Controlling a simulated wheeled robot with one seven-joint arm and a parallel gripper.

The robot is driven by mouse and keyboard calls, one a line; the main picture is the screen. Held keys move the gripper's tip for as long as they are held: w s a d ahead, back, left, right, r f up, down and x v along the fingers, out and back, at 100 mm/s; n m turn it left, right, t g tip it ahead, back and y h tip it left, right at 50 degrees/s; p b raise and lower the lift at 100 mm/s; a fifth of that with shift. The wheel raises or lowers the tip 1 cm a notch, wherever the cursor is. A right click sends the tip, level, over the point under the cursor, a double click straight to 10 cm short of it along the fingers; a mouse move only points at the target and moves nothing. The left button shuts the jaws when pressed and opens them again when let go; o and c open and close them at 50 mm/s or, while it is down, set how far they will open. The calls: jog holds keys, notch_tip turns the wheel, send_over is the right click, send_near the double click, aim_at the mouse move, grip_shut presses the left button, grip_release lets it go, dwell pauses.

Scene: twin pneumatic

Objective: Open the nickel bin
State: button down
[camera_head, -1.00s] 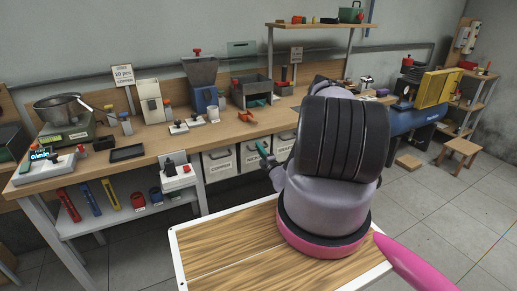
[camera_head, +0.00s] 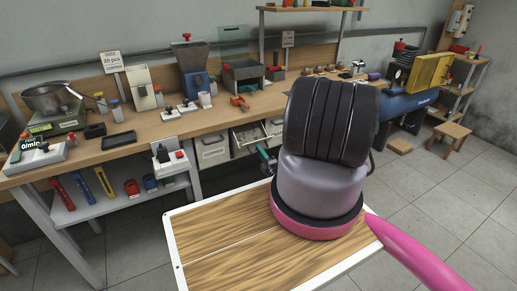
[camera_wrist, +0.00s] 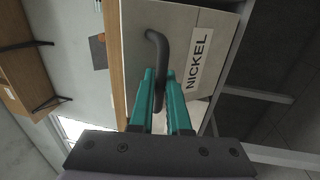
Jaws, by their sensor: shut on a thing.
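The nickel bin's grey front with its "NICKEL" label (camera_wrist: 197,60) fills the middle of the wrist view. Its dark bar handle (camera_wrist: 157,48) runs between the teal fingertips of my gripper (camera_wrist: 159,78), which is shut on it. In the head view the middle bin (camera_head: 243,152) under the bench is drawn out, and its open top shows pale contents. My gripper (camera_head: 266,158) shows there in teal at its front, partly hidden by my arm.
The copper bin (camera_head: 211,148) hangs closed to the left. Another bin is partly hidden by my arm on the right. The workbench (camera_head: 150,135) above carries a hopper, trays and small devices. A lower shelf (camera_head: 120,205) is at the left.

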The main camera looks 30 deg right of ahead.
jog(key=shift+f, duration=0.15)
jog(key=c, duration=0.9)
grip_release()
jog(key=s+f, duration=0.2)
jog(key=s, duration=0.8)
jog(key=shift+s+d, duration=0.2)
jog(key=shift+s, duration=0.15)
